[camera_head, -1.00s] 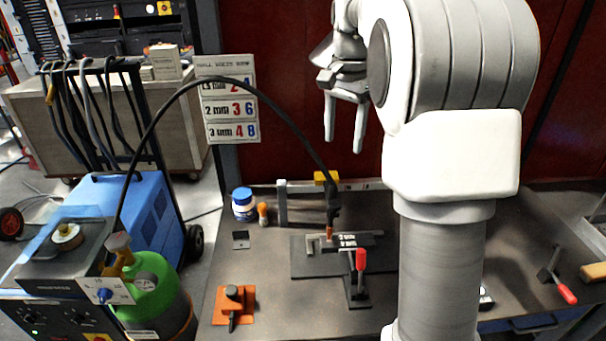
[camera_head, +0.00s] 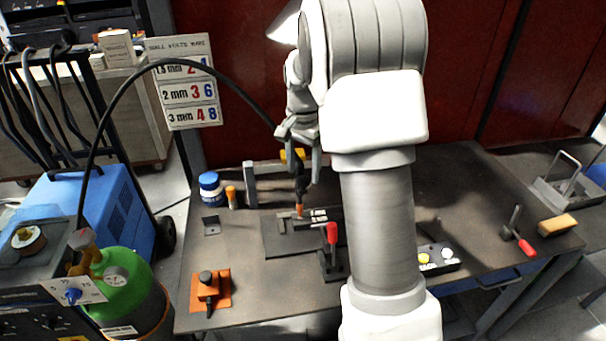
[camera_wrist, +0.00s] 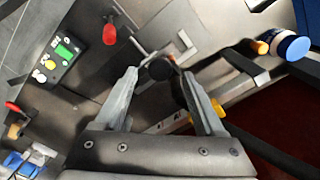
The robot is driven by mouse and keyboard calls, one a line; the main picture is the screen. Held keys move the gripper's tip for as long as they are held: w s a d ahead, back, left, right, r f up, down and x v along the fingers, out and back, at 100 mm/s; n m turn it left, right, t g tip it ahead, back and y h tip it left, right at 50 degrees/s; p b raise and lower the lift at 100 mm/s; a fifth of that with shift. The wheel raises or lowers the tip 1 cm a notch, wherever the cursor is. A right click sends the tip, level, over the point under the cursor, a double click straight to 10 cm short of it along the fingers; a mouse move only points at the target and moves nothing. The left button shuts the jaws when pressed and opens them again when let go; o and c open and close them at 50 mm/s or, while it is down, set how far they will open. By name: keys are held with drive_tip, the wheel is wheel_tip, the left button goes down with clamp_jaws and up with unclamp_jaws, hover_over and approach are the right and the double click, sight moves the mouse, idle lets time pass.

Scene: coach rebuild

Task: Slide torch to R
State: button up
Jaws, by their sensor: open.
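The torch (camera_head: 300,188) is black with a copper tip (camera_head: 299,211) and stands upright over dark plates on the bench. Its black cable arches off to the left. A yellow block (camera_head: 291,155) sits at the rail (camera_head: 262,167) behind it. My gripper (camera_head: 302,166) is open at the torch's upper part and hides some of it. In the wrist view the open fingers (camera_wrist: 162,78) are on either side of the dark torch (camera_wrist: 162,69), with the yellow block (camera_wrist: 212,110) beside the right finger. I cannot tell whether the fingers touch the torch. No R mark is readable.
A red-handled clamp (camera_head: 331,235) stands just right of the torch. A blue-capped jar (camera_head: 211,188) and an orange-topped bottle (camera_head: 231,196) stand left of the rail. An orange block (camera_head: 211,290) lies front left. A button box (camera_head: 437,257) is on the right.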

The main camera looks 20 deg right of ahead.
drive_tip(key=shift+f, duration=1.05)
clamp_jaws()
idle(0.7)
